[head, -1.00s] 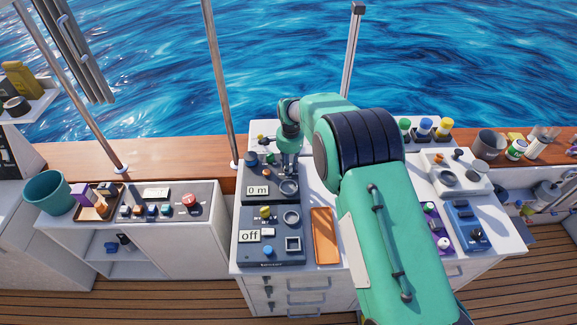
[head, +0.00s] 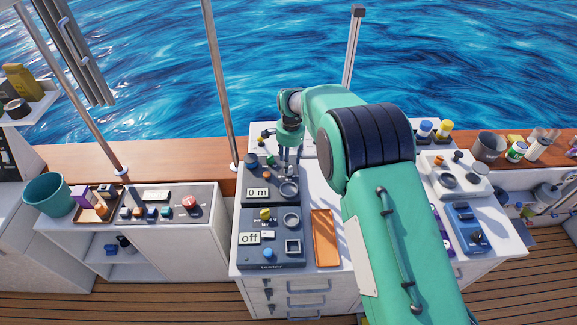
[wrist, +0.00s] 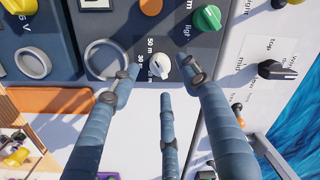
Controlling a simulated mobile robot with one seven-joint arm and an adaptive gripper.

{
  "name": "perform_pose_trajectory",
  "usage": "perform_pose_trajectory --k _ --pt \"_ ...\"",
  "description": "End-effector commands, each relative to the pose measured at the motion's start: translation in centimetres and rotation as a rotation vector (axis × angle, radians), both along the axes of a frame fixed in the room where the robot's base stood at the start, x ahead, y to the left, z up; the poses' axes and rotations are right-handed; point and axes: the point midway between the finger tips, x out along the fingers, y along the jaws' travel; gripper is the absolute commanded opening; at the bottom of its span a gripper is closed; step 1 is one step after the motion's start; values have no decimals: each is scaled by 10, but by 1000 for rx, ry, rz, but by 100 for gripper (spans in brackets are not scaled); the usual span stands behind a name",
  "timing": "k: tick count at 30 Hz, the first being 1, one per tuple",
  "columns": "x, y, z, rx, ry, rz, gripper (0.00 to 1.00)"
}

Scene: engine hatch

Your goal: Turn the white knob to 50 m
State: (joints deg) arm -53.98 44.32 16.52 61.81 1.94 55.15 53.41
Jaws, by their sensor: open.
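The white knob (wrist: 160,63) is on a dark panel (wrist: 128,28) in the wrist view, with depth labels such as 50 m and 30 m printed beside it. My gripper (wrist: 160,84) is open, its blue-grey fingers spread around the knob's area with no visible grip on it. The knob is too small or hidden there. The display (head: 258,192) reads 0 m.
A black knob (wrist: 277,70) is on a panel to the right. An orange tray (head: 325,238) lies beside the tester panel.

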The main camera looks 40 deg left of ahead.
Motion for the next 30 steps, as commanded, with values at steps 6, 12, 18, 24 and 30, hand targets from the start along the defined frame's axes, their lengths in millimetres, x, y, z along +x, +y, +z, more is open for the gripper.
perform_pose_trajectory --k 6,12,18,24,30 --pt "0 -1 38 2 -2 0 46" --pt "0 -2 63 1 -1 0 46" --pt "0 -3 75 1 0 0 46" --pt "0 -3 76 1 0 0 46" --pt "0 -3 76 1 0 0 46"
